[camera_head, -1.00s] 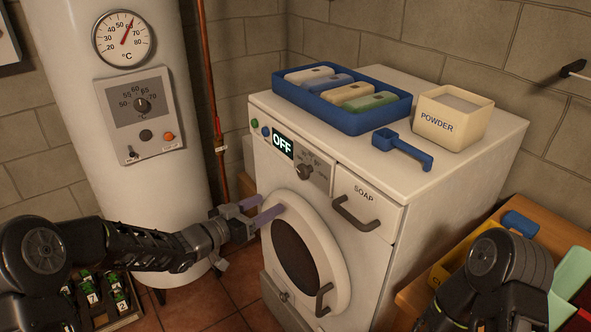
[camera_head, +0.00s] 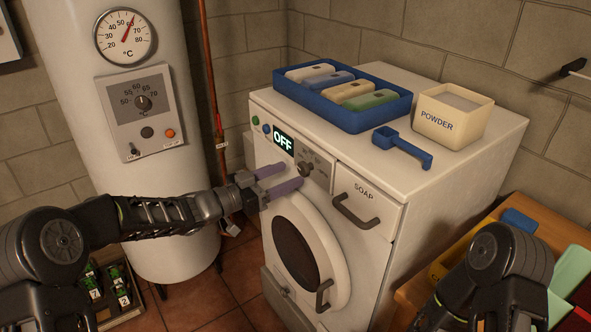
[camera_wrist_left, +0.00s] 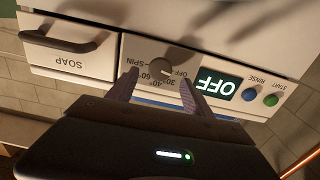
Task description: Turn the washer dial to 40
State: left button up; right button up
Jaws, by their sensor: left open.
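The white washer (camera_head: 440,190) stands in the middle of the head view. Its lit display (camera_head: 284,142) reads OFF. The dark round dial (camera_head: 306,169) is right of the display; it also shows in the left wrist view (camera_wrist_left: 161,66), upside down, with the marks OFF, 30, 40, 60 and SPIN around it. My left gripper (camera_head: 293,175) is open, its two purple fingers pointing at the dial. In the wrist view the fingertips (camera_wrist_left: 158,78) lie on either side of the dial, just short of it. They do not visibly grip it. My right gripper is out of view.
The SOAP drawer (camera_head: 366,195) with a protruding handle is right of the dial. The round door (camera_head: 333,245) is below. A blue tray (camera_head: 345,121), scoop (camera_head: 405,148) and POWDER box (camera_head: 452,118) are on top. A boiler (camera_head: 165,215) stands at left.

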aim_at(301, 169)
pick_arm(q)
jog(key=shift+x, duration=1.8)
grip_shut()
